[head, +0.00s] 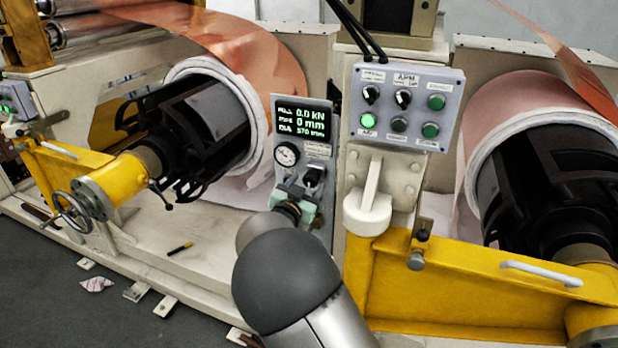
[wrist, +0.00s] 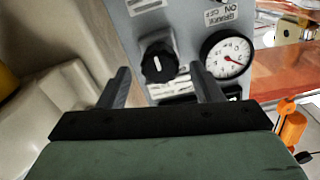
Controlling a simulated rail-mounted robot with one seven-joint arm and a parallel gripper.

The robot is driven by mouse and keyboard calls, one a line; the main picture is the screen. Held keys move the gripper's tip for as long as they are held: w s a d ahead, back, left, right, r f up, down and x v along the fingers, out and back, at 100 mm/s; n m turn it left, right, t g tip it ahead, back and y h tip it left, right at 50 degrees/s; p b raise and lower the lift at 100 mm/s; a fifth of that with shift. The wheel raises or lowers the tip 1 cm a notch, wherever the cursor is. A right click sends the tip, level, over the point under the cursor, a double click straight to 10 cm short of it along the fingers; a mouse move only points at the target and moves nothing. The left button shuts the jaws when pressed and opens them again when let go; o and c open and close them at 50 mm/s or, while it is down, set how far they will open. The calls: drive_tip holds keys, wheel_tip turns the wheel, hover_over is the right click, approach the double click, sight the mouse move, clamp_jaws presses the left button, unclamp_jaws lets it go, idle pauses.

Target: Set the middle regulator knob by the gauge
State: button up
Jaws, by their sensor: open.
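A black knob (wrist: 158,60) with a white pointer line sits on the grey regulator panel. My gripper (wrist: 160,72) is open, its two fingers reaching toward the panel on either side of the knob, with no clear contact. The line runs roughly up and down in the wrist view. The round white gauge (wrist: 228,53) is right of the knob, its red needle pointing right and slightly down. In the head view the gauge (head: 287,154) sits below the display, and my gripper (head: 296,196) is at the panel's lower part, partly hidden by my arm. I cannot tell whether this knob is the middle one.
A switch box (head: 405,105) with knobs and green buttons is right of the panel. Copper foil rolls (head: 230,40) stand either side. A yellow arm (head: 480,285) and white bracket (head: 367,210) are close on the right.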

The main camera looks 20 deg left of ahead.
drive_tip(key=shift+w, duration=1.1)
drive_tip(key=c, duration=1)
drive_tip(key=shift+n+p, duration=0.3)
drive_tip(key=shift+p, duration=0.05)
